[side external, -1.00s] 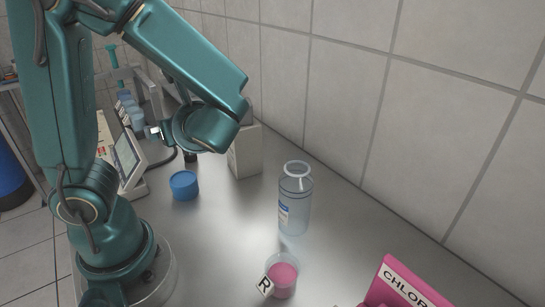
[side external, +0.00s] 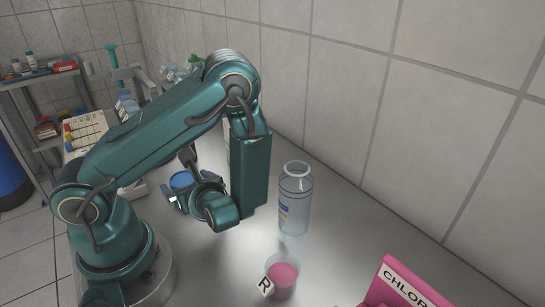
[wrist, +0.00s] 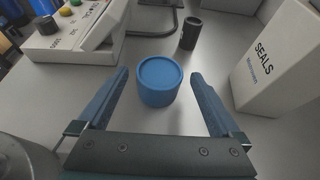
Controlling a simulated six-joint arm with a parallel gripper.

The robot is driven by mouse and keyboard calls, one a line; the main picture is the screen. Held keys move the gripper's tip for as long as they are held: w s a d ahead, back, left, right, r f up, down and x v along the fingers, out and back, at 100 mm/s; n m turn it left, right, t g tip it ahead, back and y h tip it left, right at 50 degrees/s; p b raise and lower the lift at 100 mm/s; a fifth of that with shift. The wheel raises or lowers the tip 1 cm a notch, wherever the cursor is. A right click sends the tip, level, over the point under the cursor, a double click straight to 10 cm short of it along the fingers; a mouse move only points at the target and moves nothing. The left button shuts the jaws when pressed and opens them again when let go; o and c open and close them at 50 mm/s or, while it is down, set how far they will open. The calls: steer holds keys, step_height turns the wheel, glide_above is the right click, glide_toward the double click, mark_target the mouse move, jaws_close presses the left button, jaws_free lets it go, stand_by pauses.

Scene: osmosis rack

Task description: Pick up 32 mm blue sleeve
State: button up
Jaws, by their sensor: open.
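The blue sleeve (wrist: 160,82) is a short, wide blue cylinder standing upright on the grey bench in the wrist view. It also shows in the side external view (side external: 181,179), partly hidden by my gripper. My gripper (wrist: 160,78) is open, with one finger to the left and one to the right of the sleeve. Clear gaps show between the sleeve and both fingers in the wrist view. Nothing is held. The exact height of the fingertips against the sleeve is hard to tell.
A small black cylinder (wrist: 191,33) stands behind the sleeve. A white SEALS box (wrist: 272,58) is at the right, and a white device (wrist: 75,35) at the left. A clear bottle (side external: 295,203) and a beaker of pink liquid (side external: 283,279) stand on the bench.

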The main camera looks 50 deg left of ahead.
mark_target(184, 180)
steer(key=shift+x, duration=1.75)
steer(key=c, duration=1.3)
steer(key=shift+r, duration=0.1)
